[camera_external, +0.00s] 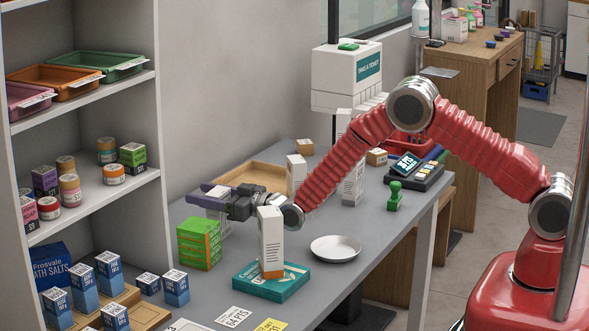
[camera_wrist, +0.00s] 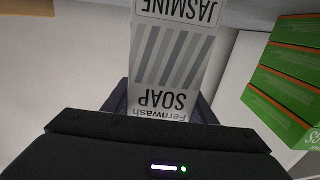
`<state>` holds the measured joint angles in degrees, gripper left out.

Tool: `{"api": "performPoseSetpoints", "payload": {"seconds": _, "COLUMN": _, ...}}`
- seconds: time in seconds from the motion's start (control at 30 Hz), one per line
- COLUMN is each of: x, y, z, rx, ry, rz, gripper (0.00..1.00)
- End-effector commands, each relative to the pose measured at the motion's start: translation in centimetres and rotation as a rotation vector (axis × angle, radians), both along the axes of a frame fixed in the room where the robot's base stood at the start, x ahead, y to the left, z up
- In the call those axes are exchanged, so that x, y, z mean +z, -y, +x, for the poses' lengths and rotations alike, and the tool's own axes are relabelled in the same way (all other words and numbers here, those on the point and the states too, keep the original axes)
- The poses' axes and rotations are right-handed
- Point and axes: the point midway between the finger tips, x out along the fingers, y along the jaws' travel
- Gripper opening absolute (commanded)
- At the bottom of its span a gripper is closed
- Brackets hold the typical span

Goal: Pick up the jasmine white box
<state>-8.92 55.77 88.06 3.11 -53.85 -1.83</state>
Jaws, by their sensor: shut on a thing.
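The jasmine white box (camera_wrist: 170,58) is a white soap box with grey stripes, its lettering upside down in the wrist view. My gripper (camera_wrist: 160,108) is shut on it, with a dark finger at either side of the box. In the external view my gripper (camera_external: 214,193) is at the left end of my arm, just behind the green box stack. The held box (camera_external: 227,224) shows there only in part, pale, behind the stack. I cannot tell whether its base touches the counter.
The green box stack (camera_external: 199,244) is close beside the held box. A white box with an orange base (camera_external: 271,238) stands on a teal box (camera_external: 272,283) in front of my arm. A white dish (camera_external: 335,249) and a wooden tray (camera_external: 250,176) are on the grey counter. Shelves (camera_external: 90,190) stand left.

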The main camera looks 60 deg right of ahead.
Motion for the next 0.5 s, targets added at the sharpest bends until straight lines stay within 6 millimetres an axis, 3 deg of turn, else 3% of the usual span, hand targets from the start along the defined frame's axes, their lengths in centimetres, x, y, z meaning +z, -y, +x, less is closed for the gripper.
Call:
{"api": "performPoseSetpoints", "payload": {"seconds": 0.17, "x": 0.00, "y": 0.01, "z": 0.00, "rx": 0.000, "ry": 0.000, "rz": 0.000, "gripper": 0.28}}
{"api": "performPoseSetpoints", "payload": {"seconds": 0.5, "x": 0.45, "y": 0.01, "z": 0.02, "rx": 0.000, "ry": 0.001, "rz": 0.000, "gripper": 0.28}}
